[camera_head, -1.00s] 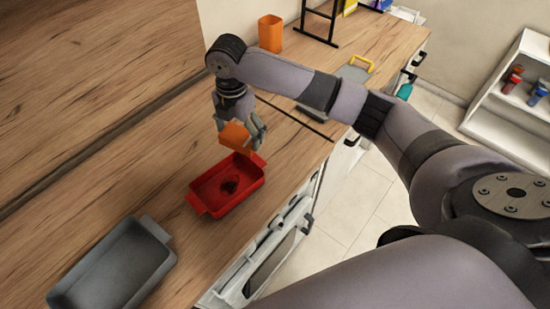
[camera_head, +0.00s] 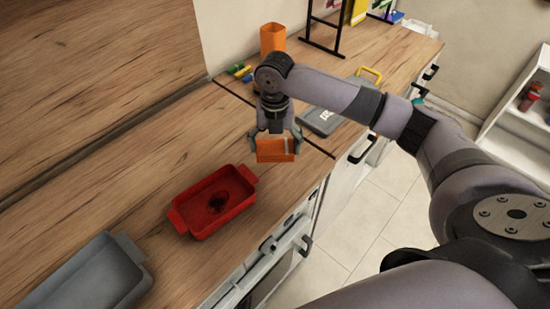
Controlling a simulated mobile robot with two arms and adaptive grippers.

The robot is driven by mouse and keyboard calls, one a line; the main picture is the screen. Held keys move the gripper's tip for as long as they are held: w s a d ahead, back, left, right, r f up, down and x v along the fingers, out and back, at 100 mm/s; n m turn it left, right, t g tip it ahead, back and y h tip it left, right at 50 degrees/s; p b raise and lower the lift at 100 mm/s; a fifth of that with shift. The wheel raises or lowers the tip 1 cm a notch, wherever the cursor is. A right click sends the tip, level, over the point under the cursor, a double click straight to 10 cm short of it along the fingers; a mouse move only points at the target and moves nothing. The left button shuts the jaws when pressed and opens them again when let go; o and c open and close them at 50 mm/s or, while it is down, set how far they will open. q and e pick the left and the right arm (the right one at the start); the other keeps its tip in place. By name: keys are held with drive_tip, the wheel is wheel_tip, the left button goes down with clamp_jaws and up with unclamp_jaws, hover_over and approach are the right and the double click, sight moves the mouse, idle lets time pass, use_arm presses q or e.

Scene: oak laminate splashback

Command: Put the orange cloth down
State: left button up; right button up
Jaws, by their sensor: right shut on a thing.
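My right gripper (camera_head: 275,143) points down over the counter, behind and to the right of the red dish. It is shut on the orange cloth (camera_head: 275,152), which shows as a flat orange piece between the fingers. I cannot tell whether the cloth touches the counter. The red dish (camera_head: 180,222) sits on the wooden counter with a dark stain on its inside bottom. My left gripper is not in view.
A grey dish (camera_head: 130,248) stands at the lower left. Behind my right arm are an orange cup (camera_head: 272,39), several small coloured items (camera_head: 240,71), a grey case with a yellow handle (camera_head: 318,122) and a black rack (camera_head: 338,25). Bare counter (camera_head: 120,165) lies left of the red dish.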

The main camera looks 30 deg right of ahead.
sight(274, 147)
drive_tip(key=shift+f, duration=0.8)
drive_tip(key=shift+a+f, duration=0.1)
drive_tip(key=shift+f, duration=0.65)
wheel_tip(274, 147, down, 3)
drive_tip(key=shift+f+p, duration=0.2)
drive_tip(key=shift+p, duration=0.35)
drive_tip(key=shift+f, duration=0.25)
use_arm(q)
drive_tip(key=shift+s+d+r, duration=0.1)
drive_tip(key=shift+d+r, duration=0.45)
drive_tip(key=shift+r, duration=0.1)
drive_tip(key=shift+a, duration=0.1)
use_arm(e)
drive_tip(key=shift+f, duration=0.15)
drive_tip(key=o, duration=1.5)
